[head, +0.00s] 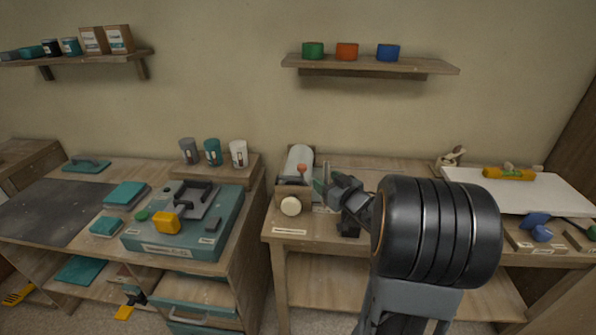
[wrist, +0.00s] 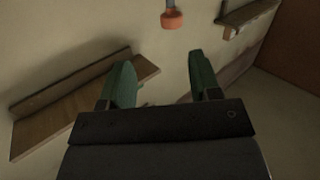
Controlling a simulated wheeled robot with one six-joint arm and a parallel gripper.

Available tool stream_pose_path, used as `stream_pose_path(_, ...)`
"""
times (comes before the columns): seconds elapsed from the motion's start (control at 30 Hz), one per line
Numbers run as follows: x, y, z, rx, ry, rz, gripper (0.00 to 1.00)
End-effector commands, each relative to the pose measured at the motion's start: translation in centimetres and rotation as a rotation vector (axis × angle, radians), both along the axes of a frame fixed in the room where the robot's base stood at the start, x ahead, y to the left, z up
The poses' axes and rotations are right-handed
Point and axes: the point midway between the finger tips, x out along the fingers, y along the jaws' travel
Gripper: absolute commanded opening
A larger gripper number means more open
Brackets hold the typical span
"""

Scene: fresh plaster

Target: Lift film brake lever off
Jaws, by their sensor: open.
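The film brake lever (head: 302,168) has an orange-red knob and stands at the front of the wooden film stand (head: 286,190), by the pale film roll (head: 300,157). Its knob and short grey stem also show at the top of the wrist view (wrist: 172,19). My gripper (head: 322,178) is just right of the lever in the head view. In the wrist view its two green fingers (wrist: 161,62) are apart with nothing between them. The knob appears beyond the fingertips, not touching them. The lever's base is hard to make out.
A round cream knob (head: 290,206) is on the stand's front. The bench (head: 320,243) has bare wood around it. Right is a white board (head: 525,192) with a yellow roller. A shelf (head: 370,65) hangs above.

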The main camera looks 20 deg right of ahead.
Motion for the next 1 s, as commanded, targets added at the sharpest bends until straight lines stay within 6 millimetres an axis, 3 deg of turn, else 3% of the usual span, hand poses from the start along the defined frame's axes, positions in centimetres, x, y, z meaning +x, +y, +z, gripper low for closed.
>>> stream_pose_path(0.2, -0.6, 0.0, -0.9, 0.061, -0.062, 0.101, 0.57)
stream_pose_path(0.37, 0.3, 0.4, -0.9, 0.074, -0.074, 0.125, 0.57)
stream_pose_path(0.8, 8.1, 2.7, -0.8, 0.073, -0.075, 0.128, 0.57)
stream_pose_path(1.0, 10.8, 3.3, -0.8, 0.073, -0.075, 0.125, 0.57)
